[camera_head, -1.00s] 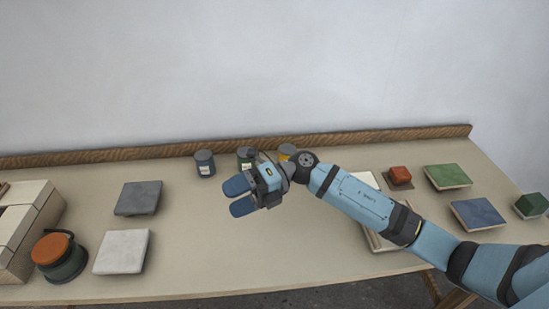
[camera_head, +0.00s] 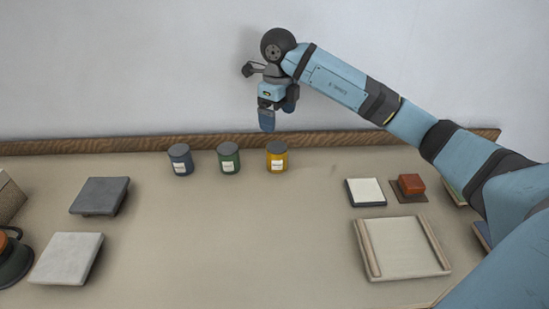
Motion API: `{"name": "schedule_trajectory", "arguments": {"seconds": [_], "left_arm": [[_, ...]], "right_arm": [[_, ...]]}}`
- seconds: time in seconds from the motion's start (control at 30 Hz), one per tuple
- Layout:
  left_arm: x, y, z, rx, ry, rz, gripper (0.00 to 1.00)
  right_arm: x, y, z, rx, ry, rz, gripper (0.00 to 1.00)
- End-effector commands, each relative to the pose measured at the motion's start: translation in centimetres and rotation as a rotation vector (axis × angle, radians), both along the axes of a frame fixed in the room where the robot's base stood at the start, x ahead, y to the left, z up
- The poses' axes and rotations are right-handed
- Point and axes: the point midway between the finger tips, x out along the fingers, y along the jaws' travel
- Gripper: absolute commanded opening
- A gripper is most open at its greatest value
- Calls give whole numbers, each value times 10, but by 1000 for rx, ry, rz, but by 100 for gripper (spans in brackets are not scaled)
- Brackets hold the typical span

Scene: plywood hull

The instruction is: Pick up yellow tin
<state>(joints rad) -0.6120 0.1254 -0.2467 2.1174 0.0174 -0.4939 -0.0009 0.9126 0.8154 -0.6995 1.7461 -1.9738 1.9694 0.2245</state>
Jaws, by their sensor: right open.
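The yellow tin (camera_head: 277,159) stands upright near the back of the table. It has a dark grey lid and a white label, and is the rightmost of three tins in a row. My right gripper (camera_head: 277,118) is above the yellow tin in the picture, open and empty, with its blue fingers pointing down. It is apart from the tin. My left gripper is not in view.
A green tin (camera_head: 229,160) and a blue tin (camera_head: 180,161) stand left of the yellow one. A wooden tray (camera_head: 402,248), a white-topped block (camera_head: 366,193) and a red block (camera_head: 411,184) lie at right. Grey (camera_head: 100,196) and white (camera_head: 67,258) slabs lie at left. The table's middle is clear.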

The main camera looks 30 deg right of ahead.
Motion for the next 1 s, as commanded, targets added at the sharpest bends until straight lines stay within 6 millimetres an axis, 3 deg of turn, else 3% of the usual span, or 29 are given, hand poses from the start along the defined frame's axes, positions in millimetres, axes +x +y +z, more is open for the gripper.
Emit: {"name": "schedule_trajectory", "arguments": {"seconds": [0.1,0.3,0.57,0.9,1.0], "left_arm": [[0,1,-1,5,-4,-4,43],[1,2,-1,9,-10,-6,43],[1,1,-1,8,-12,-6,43],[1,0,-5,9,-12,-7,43],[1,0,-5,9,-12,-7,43]], "right_arm": [[-1,1,-27,3,6,2,92],[-1,1,-63,3,5,1,92],[-1,2,-79,5,2,3,92],[-3,6,-124,5,4,2,92],[-3,6,-127,5,2,3,92]]}}
